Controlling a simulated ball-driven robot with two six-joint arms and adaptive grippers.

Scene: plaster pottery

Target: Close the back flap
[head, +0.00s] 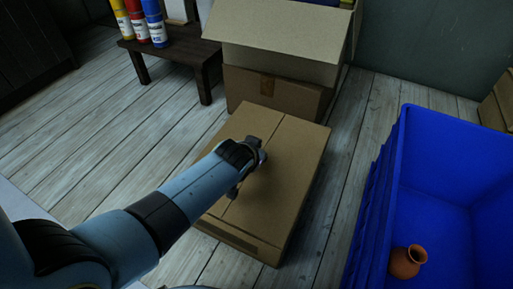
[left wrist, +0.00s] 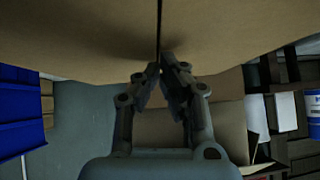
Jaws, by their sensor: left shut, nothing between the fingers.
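A cardboard box (head: 290,175) lies on the floor in the middle of the head view. Its top flaps look flat, with a narrow seam between them. My left gripper (head: 260,160) is over the top near this seam, hiding part of it. In the left wrist view, my left gripper (left wrist: 165,65) is shut and empty, its fingertips close to the cardboard surface (left wrist: 80,40) at the dark seam. I cannot tell whether they touch it. A second cardboard box (head: 290,92) stands behind, with a wide flap (head: 275,45) hanging outward toward me. My right gripper is out of view.
A blue crate (head: 375,215) with an orange clay pot (head: 407,262) inside stands at the right. A dark low bench (head: 185,47) with colored bottles (head: 154,22) is at the back left. Wooden floor is free left of the front box.

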